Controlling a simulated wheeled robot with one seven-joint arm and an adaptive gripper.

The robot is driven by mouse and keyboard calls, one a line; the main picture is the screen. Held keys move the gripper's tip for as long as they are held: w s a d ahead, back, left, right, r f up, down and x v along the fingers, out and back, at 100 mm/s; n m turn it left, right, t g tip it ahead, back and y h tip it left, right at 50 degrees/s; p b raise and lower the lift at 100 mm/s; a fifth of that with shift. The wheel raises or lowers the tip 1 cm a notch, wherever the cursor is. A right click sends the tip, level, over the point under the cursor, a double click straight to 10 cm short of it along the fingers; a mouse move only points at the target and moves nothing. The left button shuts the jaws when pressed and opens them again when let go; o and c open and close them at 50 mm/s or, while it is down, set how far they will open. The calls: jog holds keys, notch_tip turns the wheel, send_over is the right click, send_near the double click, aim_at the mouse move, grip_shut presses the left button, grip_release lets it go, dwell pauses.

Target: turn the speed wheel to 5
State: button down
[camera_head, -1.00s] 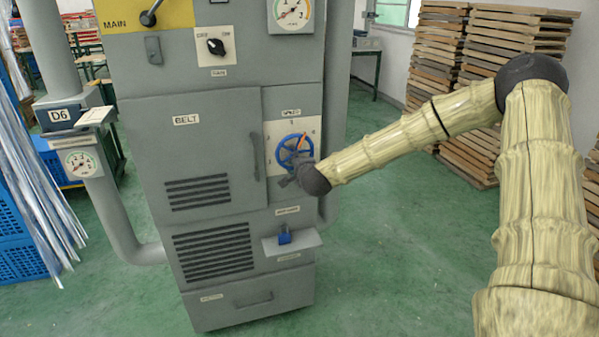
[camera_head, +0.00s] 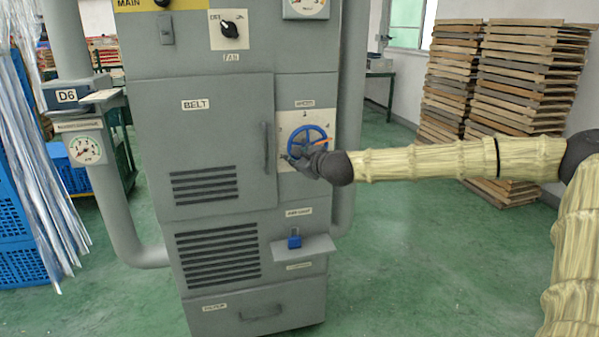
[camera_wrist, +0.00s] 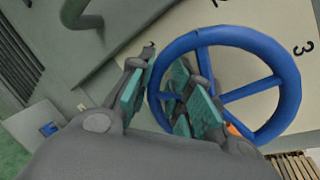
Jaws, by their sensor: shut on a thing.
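The speed wheel (camera_head: 325,133) is a blue spoked ring on a pale numbered plate (camera_head: 303,117) on the grey cabinet. An orange pointer (camera_head: 322,140) at the wheel points right and slightly up in the head view. My gripper (camera_head: 296,158) is at the wheel's lower left. In the wrist view, the teal finger pads of my gripper (camera_wrist: 162,95) stand on both sides of the wheel's rim (camera_wrist: 289,92), shut on it. A 3 shows on the plate (camera_wrist: 268,36) there; the pointer (camera_wrist: 233,129) is partly hidden. I cannot see a 5.
The BELT door (camera_head: 215,130) with a vertical handle is left of the wheel. Stacked wooden trays (camera_head: 520,100) stand at the back right. The green floor (camera_head: 420,270) right of the cabinet is clear.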

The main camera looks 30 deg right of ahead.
aim_at(290, 148)
jog(key=m+b, duration=0.1)
jog(key=b, duration=0.2)
jog(key=a+f+m+y+b, duration=0.1)
jog(key=b, duration=0.1)
jog(key=shift+a+m+t+b, duration=0.15)
jog(key=shift+m+t+b, duration=0.15)
jog(key=shift+t+b, duration=0.1)
jog(key=m+b, duration=0.1)
jog(key=b, duration=0.2)
jog(key=r+m+b, duration=0.1)
jog(key=b, duration=0.2)
jog(key=shift+w+a+r+m+t+y, duration=0.1)
jog(key=shift+a+r+m+t+y, duration=0.1)
jog(key=shift+r+m+t+y, duration=0.15)
jog(key=r+m+b, duration=0.1)
jog(key=b, duration=0.2)
jog(key=shift+r+t, duration=0.1)
jog(key=shift+t, duration=0.25)
jog(key=shift+r+m+b, duration=0.45)
jog(key=shift+m+b, duration=0.1)
jog(key=shift+b, duration=0.2)
jog(key=shift+r, duration=0.15)
